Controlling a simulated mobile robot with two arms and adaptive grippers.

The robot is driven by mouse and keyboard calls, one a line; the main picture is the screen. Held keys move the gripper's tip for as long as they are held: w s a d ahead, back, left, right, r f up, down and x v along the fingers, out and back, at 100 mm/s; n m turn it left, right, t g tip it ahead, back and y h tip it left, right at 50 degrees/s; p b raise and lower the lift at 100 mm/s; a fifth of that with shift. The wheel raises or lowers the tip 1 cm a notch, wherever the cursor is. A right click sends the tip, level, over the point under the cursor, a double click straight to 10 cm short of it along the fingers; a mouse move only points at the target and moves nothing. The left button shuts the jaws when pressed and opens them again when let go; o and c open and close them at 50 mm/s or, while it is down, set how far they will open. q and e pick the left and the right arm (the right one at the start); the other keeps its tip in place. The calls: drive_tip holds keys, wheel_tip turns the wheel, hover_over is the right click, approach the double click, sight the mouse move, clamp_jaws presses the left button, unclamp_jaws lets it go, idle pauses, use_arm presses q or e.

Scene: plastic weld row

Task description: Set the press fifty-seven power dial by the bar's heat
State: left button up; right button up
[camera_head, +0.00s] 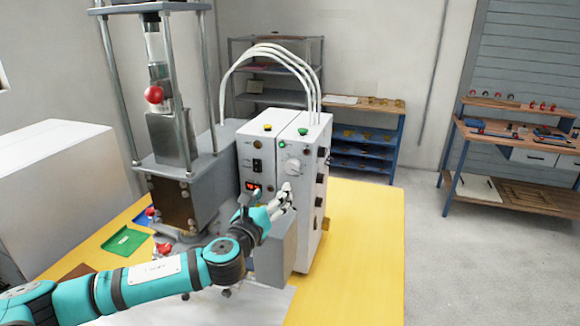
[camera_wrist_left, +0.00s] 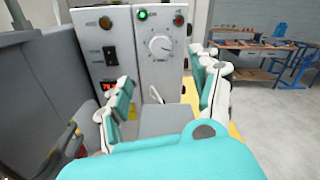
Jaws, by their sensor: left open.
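The power dial is a round white knob (camera_head: 293,165) with scale marks around it, on the right front panel of a light grey control box (camera_head: 312,190). In the left wrist view the dial (camera_wrist_left: 160,45) shows between and beyond my fingers. My left gripper (camera_head: 284,194) is open just below and in front of the dial, apart from it. Its two fingers (camera_wrist_left: 165,72) are spread with nothing between them. A small red lit display (camera_head: 253,186) sits on the left panel; its digits are too small to read, and my finger partly covers it in the wrist view (camera_wrist_left: 109,86). My right gripper is out of view.
The press (camera_head: 178,150) with metal columns and a red ball stands left of the box. A grey block (camera_head: 275,255) sits below my gripper. White hoses (camera_head: 270,48) arch above the box. The yellow table (camera_head: 365,230) is clear at right.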

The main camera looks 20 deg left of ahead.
use_arm(q)
drive_tip(key=p, duration=0.1)
approach(291, 170)
drive_tip(key=w, duration=0.4)
drive_tip(key=w+p, duration=0.1)
drive_tip(key=w, duration=0.2)
drive_tip(key=shift+d+r, duration=0.1)
drive_tip(key=shift+r, duration=0.1)
drive_tip(key=shift+w+f, duration=0.1)
drive_tip(key=shift+w, duration=1.05)
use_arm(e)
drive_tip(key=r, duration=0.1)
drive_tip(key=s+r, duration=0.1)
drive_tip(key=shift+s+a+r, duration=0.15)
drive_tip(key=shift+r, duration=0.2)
use_arm(q)
drive_tip(key=c, duration=1.2)
drive_tip(key=shift+o, duration=0.2)
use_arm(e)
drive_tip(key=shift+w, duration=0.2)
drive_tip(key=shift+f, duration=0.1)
